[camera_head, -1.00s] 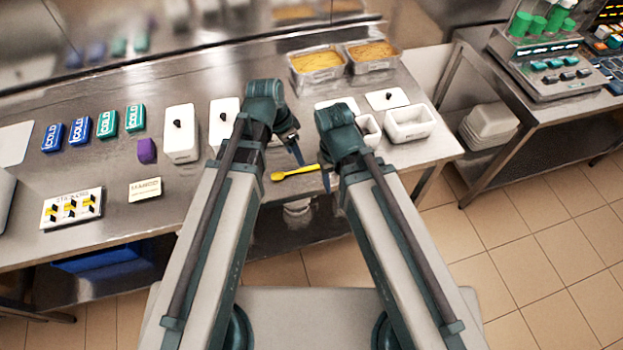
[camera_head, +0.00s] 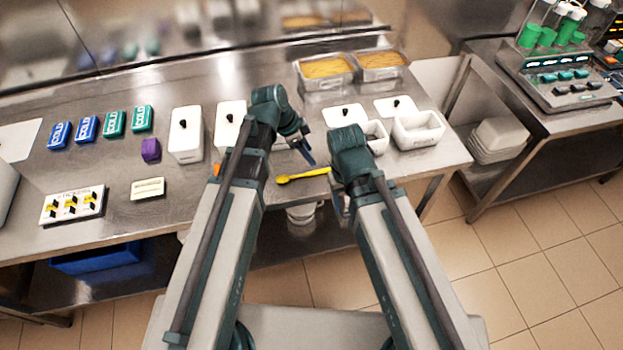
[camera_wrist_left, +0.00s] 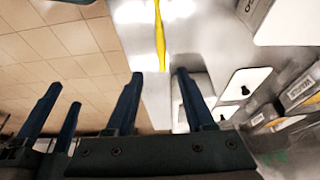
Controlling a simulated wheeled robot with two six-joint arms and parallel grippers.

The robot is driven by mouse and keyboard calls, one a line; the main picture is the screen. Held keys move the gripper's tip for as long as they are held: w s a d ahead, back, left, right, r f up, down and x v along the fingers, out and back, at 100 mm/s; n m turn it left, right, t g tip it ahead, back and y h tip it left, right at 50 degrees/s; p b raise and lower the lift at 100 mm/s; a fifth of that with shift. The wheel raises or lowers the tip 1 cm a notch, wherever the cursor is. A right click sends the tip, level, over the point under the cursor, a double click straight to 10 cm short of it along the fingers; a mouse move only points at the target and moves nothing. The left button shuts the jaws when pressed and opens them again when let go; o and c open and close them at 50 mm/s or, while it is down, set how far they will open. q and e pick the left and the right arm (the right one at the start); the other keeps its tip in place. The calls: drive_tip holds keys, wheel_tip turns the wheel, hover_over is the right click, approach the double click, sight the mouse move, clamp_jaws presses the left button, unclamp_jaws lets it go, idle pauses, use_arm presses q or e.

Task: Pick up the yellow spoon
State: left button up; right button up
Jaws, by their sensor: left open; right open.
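The yellow spoon (camera_head: 302,175) lies on the steel counter near its front edge, its bowl toward the left in the head view. In the left wrist view the spoon (camera_wrist_left: 159,38) runs lengthwise at the top, beyond the fingertips. My left gripper (camera_head: 307,152) is just behind the spoon in the head view. In the left wrist view its fingers (camera_wrist_left: 158,73) are apart with nothing between them. My right gripper (camera_head: 341,207) is low, in front of the counter edge, partly hidden by its arm. Its two separated fingers (camera_wrist_left: 65,95) show at the left of the wrist view.
White tubs (camera_head: 418,130) and lids (camera_head: 346,115) stand right of the spoon. Two steel pans (camera_head: 326,72) of yellow food are behind. White lidded containers (camera_head: 186,135), a purple block (camera_head: 150,149) and COLD packs (camera_head: 114,122) are left. Bare counter lies around the spoon.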

sight(320, 170)
use_arm(q)
drive_tip(key=shift+b+x, duration=1.2)
drive_tip(key=shift+x, duration=0.75)
use_arm(e)
drive_tip(key=shift+f, duration=1.8)
use_arm(q)
drive_tip(key=b+x, duration=0.2)
drive_tip(key=a+b+x, duration=0.1)
drive_tip(key=b+x, duration=0.1)
drive_tip(key=shift+w+d+f, duration=0.1)
drive_tip(key=shift+f, duration=0.25)
drive_tip(key=shift+d+f+b, duration=0.25)
drive_tip(key=shift+f+b, duration=0.1)
drive_tip(key=shift+b, duration=0.25)
use_arm(e)
wheel_tip(320, 170, down, 5)
use_arm(q)
drive_tip(key=shift+r, duration=0.1)
clamp_jaws()
